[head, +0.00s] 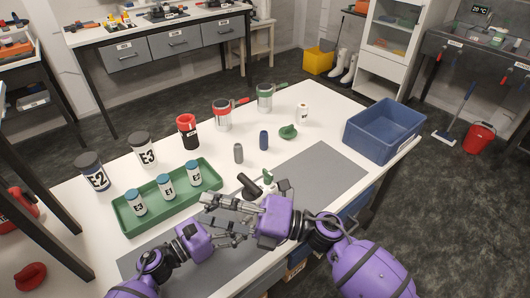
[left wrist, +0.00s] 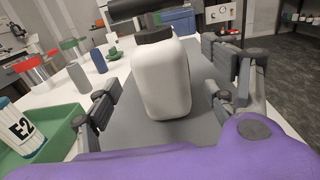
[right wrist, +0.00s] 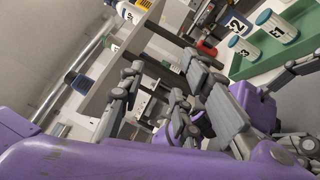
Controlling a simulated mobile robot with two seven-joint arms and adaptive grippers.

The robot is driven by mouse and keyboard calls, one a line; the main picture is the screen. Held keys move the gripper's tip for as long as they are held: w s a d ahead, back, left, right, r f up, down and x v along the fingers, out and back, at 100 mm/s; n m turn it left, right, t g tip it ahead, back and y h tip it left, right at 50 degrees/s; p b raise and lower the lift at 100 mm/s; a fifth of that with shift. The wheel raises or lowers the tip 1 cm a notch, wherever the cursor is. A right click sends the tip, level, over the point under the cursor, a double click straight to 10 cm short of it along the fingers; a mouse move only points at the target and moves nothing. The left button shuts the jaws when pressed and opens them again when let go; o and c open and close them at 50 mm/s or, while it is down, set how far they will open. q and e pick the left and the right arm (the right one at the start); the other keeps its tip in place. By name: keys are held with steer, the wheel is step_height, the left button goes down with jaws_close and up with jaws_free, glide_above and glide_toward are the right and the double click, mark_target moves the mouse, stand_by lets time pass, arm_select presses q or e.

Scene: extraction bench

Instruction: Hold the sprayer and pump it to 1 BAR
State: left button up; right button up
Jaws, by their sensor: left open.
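The sprayer is a white bottle (left wrist: 165,85) with a black collar and a black pump handle, upright on the grey mat in the left wrist view. In the head view its dark handle (head: 249,186) and a green part show, but the purple wrist of my right arm hides most of the body. My left gripper (left wrist: 163,68) is open, its fingers on either side of the bottle without visible grip. My right gripper (head: 208,203) reaches leftward over the mat, beside the left one. In the right wrist view its fingers (right wrist: 160,72) stand apart and empty. No pressure gauge reading is visible.
A green tray (head: 127,222) with several small labelled bottles lies left of the grippers. A grey bottle (head: 238,153), a blue bottle (head: 264,140) and a green item (head: 288,132) stand behind. A blue crate (head: 385,129) sits right. The grey mat (head: 335,172) is clear at right.

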mark_target(256, 199)
arm_select(q)
steer(key=shift+w+d, duration=0.1)
steer(key=x, duration=0.7)
steer(key=shift+w+d, duration=0.15)
steer(key=shift+d, duration=0.1)
arm_select(e)
steer(key=w+d+r+n+g+h, duration=0.3)
steer(key=w+d+n+h, duration=0.8)
steer(key=n+h, duration=0.4)
steer(key=shift+w+n+g+h, duration=0.4)
steer(key=shift+w+n+g, duration=0.2)
steer(key=shift+n, duration=0.3)
arm_select(q)
steer(key=c, duration=1.5)
steer(key=shift+c, duration=0.2)
